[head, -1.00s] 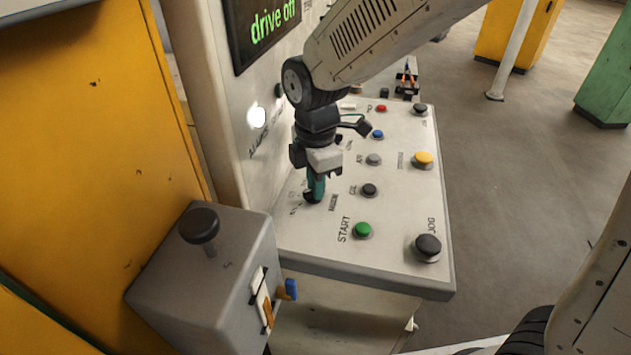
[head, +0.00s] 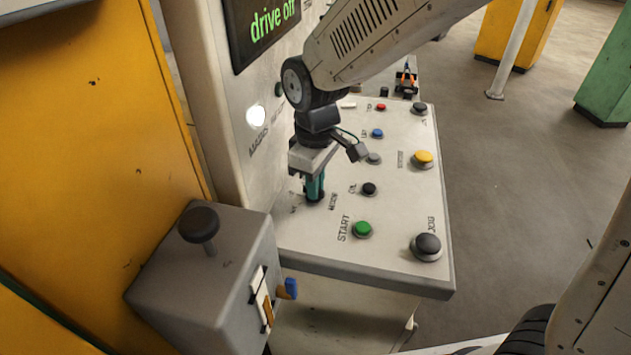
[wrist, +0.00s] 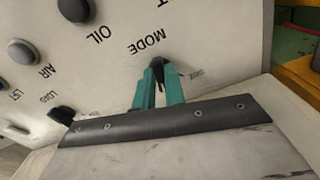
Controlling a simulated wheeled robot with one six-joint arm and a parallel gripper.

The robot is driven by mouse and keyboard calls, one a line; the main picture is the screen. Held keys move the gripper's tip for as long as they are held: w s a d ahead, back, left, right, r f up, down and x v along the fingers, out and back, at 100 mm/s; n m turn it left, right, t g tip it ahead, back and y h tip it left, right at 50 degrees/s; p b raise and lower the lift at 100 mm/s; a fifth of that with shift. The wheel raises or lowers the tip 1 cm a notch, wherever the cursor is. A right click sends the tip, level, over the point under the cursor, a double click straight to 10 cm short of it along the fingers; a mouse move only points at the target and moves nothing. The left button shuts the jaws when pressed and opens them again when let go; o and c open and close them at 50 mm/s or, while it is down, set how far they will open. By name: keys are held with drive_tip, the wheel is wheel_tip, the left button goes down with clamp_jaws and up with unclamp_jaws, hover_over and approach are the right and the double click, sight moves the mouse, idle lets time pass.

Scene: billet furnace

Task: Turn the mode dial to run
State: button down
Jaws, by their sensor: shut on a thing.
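The mode dial (wrist: 157,64) is a small black knob on the sloped white control panel (head: 300,240), beside the word MODE in the wrist view. My gripper (head: 314,196) points down onto it with teal fingers, which also show in the wrist view (wrist: 158,85). The fingers are shut on the dial, one on each side. In the head view the fingers and wrist hide most of the dial. The small position marks around it are too blurred to read.
Near the dial are a green START button (head: 362,229), a black OIL button (head: 369,189) and a black JOG button (head: 427,245). A screen (head: 262,30) reads "drive off". A grey box with a black knob (head: 199,224) stands at front left.

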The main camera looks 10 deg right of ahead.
drive_tip(key=m, duration=0.6)
drive_tip(key=shift+a+r, duration=0.1)
drive_tip(key=shift+m, duration=0.3)
idle(0.3)
drive_tip(key=c, duration=1.5)
unclamp_jaws()
drive_tip(key=shift+o, duration=0.2)
wheel_tip(320, 180, up, 8)
drive_tip(key=shift+f, duration=0.1)
